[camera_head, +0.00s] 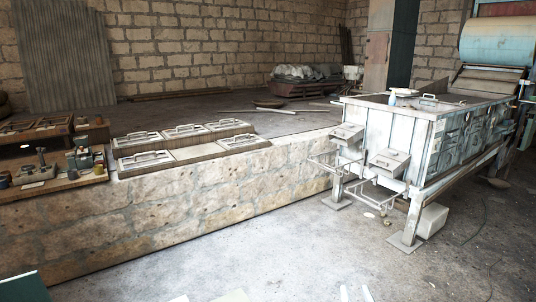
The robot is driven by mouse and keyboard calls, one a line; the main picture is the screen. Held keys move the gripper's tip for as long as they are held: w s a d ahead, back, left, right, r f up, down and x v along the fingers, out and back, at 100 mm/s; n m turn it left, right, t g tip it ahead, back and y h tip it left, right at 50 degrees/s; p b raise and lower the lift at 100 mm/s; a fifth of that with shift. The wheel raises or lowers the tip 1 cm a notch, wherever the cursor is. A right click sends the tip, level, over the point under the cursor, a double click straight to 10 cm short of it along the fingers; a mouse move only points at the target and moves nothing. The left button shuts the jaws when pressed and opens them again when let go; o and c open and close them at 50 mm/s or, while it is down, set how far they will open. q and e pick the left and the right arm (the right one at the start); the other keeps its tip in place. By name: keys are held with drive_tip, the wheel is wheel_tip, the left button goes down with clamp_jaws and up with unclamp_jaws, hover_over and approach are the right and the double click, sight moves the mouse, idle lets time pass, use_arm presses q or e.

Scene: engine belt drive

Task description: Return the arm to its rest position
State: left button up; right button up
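Only the tips of my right gripper (355,294) seem to show, as two narrow pale strips at the bottom edge of the head view, right of the middle. They stand apart with bare floor between them, and I see nothing held there. The rest of this gripper and its arm are below the frame. I cannot make out my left gripper. No engine or belt drive can be picked out for sure.
A low stone wall (190,210) runs across the left and middle, bearing several shallow framed boxes with handles (185,131). A worn metal machine on legs (430,140) stands at right. A cluttered wooden bench (60,183) is at far left. The concrete floor (300,260) in front is mostly clear.

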drive_tip(key=s+d+f+m+g+h, duration=0.1)
drive_tip(key=s+d+f+g, duration=0.15)
drive_tip(key=f, duration=0.25)
drive_tip(key=s+d+f+m+g+h, duration=0.1)
drive_tip(key=s+d+f+g+h, duration=0.15)
drive_tip(key=f, duration=0.25)
drive_tip(key=s+a+f+n+g+y, duration=0.1)
drive_tip(key=s+f+g+y, duration=0.1)
drive_tip(key=s+f+g, duration=0.55)
drive_tip(key=s+a+f+g+y, duration=0.1)
drive_tip(key=s+f+g, duration=0.3)
drive_tip(key=s, duration=0.7)
drive_tip(key=s+f+x, duration=0.1)
drive_tip(key=s+x, duration=0.2)
drive_tip(key=x, duration=1)
drive_tip(key=s+x, duration=0.3)
drive_tip(key=x, duration=0.9)
drive_tip(key=s+d+f+g, duration=0.1)
drive_tip(key=s+d+f, duration=0.2)
drive_tip(key=s+f, duration=1.4)
drive_tip(key=shift+s+f+n+g, duration=0.35)
drive_tip(key=shift+s+f+n, duration=0.05)
drive_tip(key=shift+f, duration=0.25)
